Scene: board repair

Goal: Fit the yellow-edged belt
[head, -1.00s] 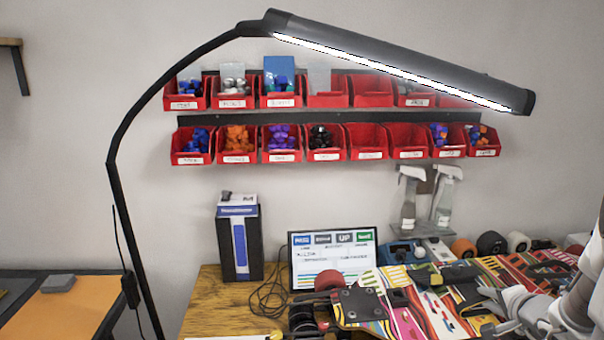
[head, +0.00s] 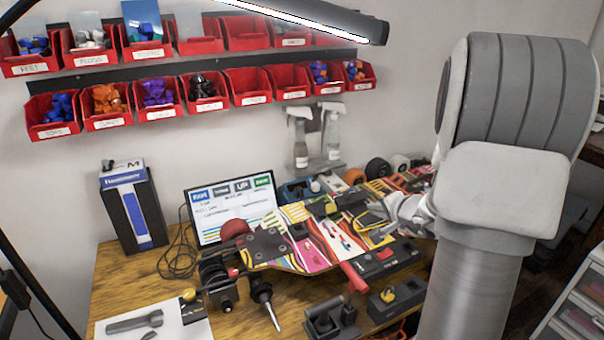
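A thin yellow-edged loop (head: 368,222) lies on the colourful board just left of my gripper; it may be the belt, but it is too small to be sure. My gripper (head: 398,212) is low over the right part of the bench, partly hidden by my own arm. Its fingers are too small and cluttered to tell whether they are open or hold anything. The upturned skateboard deck (head: 312,248) has patterned graphics, a dark truck plate and a red wheel (head: 234,228). A dark drive assembly (head: 217,280) sits at its left end.
A screwdriver (head: 264,300), black fixtures (head: 330,318) and a black block with a yellow part (head: 396,297) stand along the bench front. A monitor (head: 232,208) and a dark box (head: 134,208) are behind. The lamp (head: 310,18) hangs above. Bare wood (head: 125,275) shows at left.

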